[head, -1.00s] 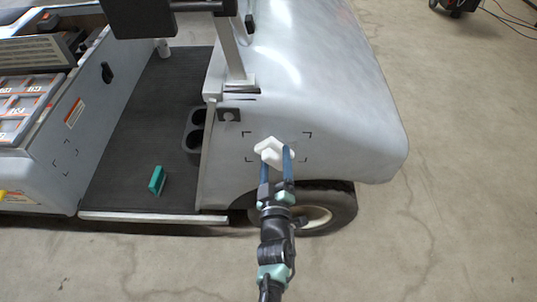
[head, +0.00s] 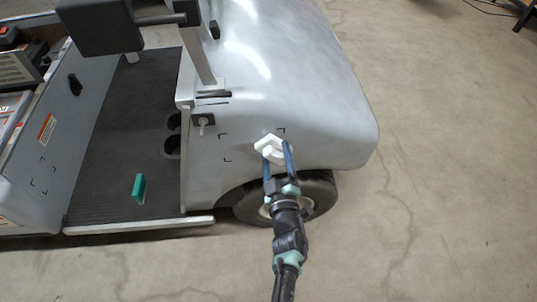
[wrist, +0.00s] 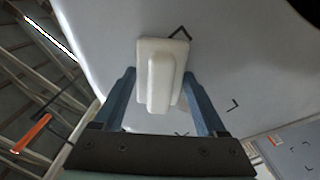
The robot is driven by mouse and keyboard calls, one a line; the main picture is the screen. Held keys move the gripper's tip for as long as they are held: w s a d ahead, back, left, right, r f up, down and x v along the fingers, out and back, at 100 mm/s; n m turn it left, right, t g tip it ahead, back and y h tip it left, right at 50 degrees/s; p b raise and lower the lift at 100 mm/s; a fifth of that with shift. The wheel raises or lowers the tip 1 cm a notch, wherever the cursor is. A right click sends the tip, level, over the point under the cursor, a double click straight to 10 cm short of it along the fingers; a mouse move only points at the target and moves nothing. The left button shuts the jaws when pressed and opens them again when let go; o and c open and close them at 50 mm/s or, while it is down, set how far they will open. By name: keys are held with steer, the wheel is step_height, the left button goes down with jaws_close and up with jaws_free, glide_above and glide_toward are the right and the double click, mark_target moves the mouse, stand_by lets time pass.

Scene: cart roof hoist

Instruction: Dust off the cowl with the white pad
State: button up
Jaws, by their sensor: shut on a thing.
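The cowl (head: 285,70) is the smooth silver-grey front body of the cart, above a front wheel. Black corner marks (head: 223,136) frame a patch on its side. My gripper (head: 277,150) is shut on the white pad (head: 265,143), which lies at the right part of that patch, at the cowl's side. The pad hides the lower right corner of the patch. In the wrist view the white pad (wrist: 155,60) shows its raised grip between my two blue fingers, against the cowl (wrist: 220,60). Whether the pad's face touches the cowl everywhere is hidden.
A front wheel (head: 322,195) is under the cowl, close to my arm. A grey post (head: 200,60) rises behind the cowl's edge. The concrete floor (head: 440,200) to the right is clear.

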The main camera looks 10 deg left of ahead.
mark_target(240, 148)
steer(key=shift+w+d+r, duration=0.15)
steer(key=shift+w+d, duration=0.05)
steer(key=shift+d, duration=0.15)
steer(key=shift+s+a+b, duration=0.25)
steer(key=shift+s+a, duration=0.05)
steer(key=shift+a, duration=0.5)
steer(key=shift+s+a+b, duration=0.2)
steer(key=shift+s+a, duration=0.1)
steer(key=shift+a, duration=0.45)
steer(key=a+b, duration=0.2)
steer(key=a, duration=0.1)
steer(key=shift+s+a, duration=0.1)
steer(key=shift+s, duration=0.25)
steer(key=b, duration=0.1)
steer(key=a, duration=0.1)
steer(key=b, duration=0.1)
steer(key=shift+s+a+f+b, duration=0.3)
steer(key=shift+a+b, duration=0.05)
steer(key=shift+a, duration=0.05)
steer(key=shift+s+a+r+b, duration=0.15)
steer(key=shift+s+a+b, duration=0.05)
steer(key=shift+a+b, duration=0.4)
steer(key=shift+b, duration=0.35)
